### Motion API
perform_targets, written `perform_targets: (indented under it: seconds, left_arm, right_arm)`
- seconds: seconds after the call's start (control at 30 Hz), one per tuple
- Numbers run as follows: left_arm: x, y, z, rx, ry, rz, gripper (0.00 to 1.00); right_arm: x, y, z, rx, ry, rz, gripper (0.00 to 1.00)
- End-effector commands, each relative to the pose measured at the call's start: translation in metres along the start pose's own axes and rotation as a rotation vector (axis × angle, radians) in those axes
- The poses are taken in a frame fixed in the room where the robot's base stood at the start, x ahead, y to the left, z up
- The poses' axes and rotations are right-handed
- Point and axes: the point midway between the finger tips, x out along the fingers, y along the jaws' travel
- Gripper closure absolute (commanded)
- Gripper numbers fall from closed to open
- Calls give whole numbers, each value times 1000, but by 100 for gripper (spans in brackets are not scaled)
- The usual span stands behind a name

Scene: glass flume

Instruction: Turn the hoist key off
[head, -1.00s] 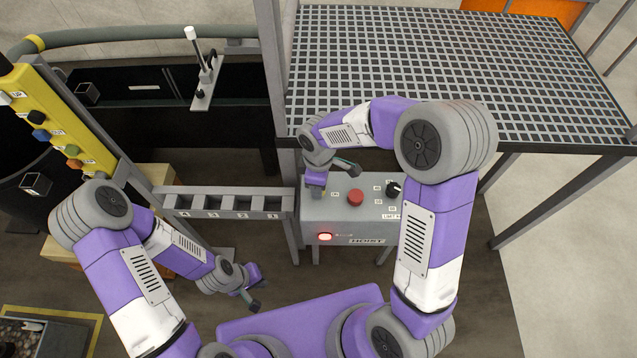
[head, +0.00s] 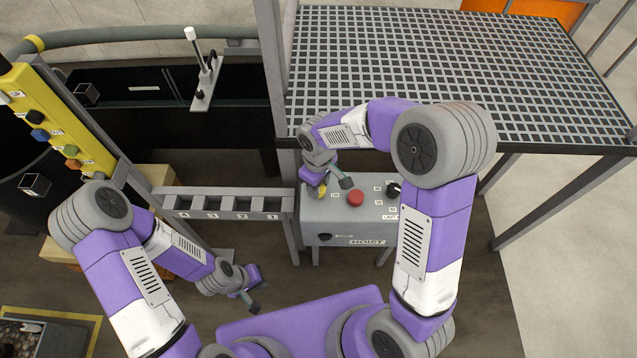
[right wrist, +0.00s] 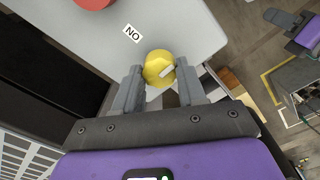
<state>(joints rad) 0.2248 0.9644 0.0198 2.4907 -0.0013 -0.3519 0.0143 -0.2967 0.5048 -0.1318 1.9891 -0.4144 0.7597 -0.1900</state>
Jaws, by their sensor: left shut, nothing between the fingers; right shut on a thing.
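The grey hoist box (head: 345,211) stands under the grated platform in the head view. Its hoist key is a round yellow knob (right wrist: 159,68) with a pale mark, seen close in the right wrist view beside a label (right wrist: 132,34) that reads ON upside down. My right gripper (right wrist: 161,84) is shut on the knob, one finger on each side. In the head view the wrist hides most of the knob. The lamp (head: 325,237) on the box front is dark. My left gripper (head: 253,304) is shut and empty, low and left of the box.
A red button (head: 355,198) and a black knob (head: 393,189) are on the box top. A rack with numbered slots (head: 225,204) stands left of the box. A yellow button panel (head: 58,125) is at far left. The grated platform (head: 450,70) overhangs behind.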

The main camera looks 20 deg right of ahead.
Motion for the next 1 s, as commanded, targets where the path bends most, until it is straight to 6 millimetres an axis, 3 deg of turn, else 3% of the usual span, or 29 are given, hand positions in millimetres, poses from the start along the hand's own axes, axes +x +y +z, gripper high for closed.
perform_targets:
  seconds: [0.23,0.27,0.4,0.73,1.0]
  left_arm:
    - [0,0,0,0,0,0,100]
    - [0,0,0,0,0,0,100]
    - [0,0,0,0,0,0,100]
    - [-1,0,0,0,0,0,100]
    - [-12,5,0,0,0,0,100]
  right_arm:
    - [0,0,0,3,1,0,90]
    - [0,0,0,3,1,0,57]
    - [0,0,0,2,1,0,35]
    - [-4,0,0,1,1,0,35]
    - [-46,1,-1,2,5,1,35]
